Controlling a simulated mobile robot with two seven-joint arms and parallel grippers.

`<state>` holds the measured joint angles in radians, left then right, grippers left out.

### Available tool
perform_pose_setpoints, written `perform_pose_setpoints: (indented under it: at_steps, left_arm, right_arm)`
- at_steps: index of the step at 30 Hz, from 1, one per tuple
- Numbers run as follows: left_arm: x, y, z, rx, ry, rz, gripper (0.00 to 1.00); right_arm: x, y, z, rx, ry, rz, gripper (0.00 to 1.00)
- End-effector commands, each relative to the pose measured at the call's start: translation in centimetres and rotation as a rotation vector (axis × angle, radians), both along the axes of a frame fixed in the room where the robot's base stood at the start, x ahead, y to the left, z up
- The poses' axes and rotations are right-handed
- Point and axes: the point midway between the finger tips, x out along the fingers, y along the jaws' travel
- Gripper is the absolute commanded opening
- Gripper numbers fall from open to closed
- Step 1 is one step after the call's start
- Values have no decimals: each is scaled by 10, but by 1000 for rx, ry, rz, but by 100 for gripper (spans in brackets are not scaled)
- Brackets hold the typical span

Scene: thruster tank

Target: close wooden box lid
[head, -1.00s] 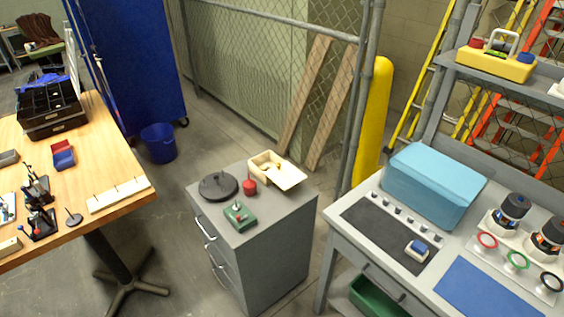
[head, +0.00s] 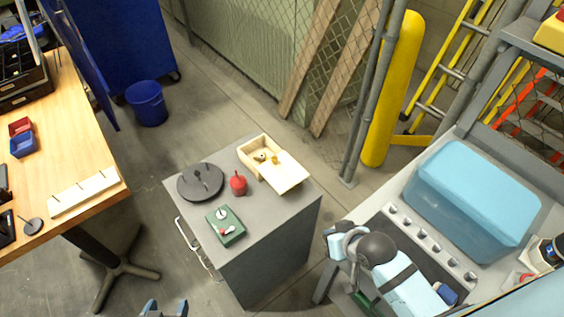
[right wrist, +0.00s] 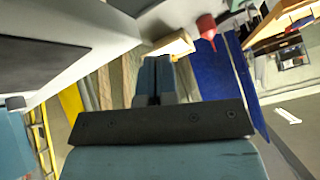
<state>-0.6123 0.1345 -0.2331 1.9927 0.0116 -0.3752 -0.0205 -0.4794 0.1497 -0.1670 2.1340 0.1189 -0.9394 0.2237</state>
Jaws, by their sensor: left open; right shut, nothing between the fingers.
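The wooden box (head: 246,161) stands at the back of the grey cabinet top. Its pale lid (head: 284,173) covers the right part and sticks out past the box to the front right. The left part is open, with small yellowish and dark items inside. My left gripper (head: 164,308) shows at the bottom edge, fingers apart and empty, well short of the box. My right arm comes in over the right-hand bench. In the right wrist view my right gripper (right wrist: 156,66) is shut and empty, and part of the wooden box (right wrist: 172,45) shows beyond it.
On the cabinet top (head: 262,212) stand a dark round plate (head: 201,182), a red container (head: 238,184) and a green box (head: 225,226), left and in front of the wooden box. A blue case (head: 474,197) stands on the right bench. A wooden table (head: 85,130) is at left.

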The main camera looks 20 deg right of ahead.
Motion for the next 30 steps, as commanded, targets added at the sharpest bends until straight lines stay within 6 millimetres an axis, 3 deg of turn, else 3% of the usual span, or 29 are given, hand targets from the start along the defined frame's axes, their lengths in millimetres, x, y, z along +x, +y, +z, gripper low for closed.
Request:
perform_pose_setpoints:
  at_steps: [8, 15, 22, 30]
  left_arm:
    - [-3, 0, -8, 1, 6, -3, 69]
    - [-4, 1, -13, 3, 9, -5, 69]
    - [-2, 1, -12, 2, 5, -4, 69]
    - [-2, 1, -11, 2, 4, -4, 69]
  right_arm:
    - [95, -8, -8, 389, 77, -318, 0]
    - [180, -21, 2, 755, 157, -598, 0]
    - [208, -24, 5, 878, 194, -689, 0]
    - [241, -5, -24, 876, 194, -688, 0]
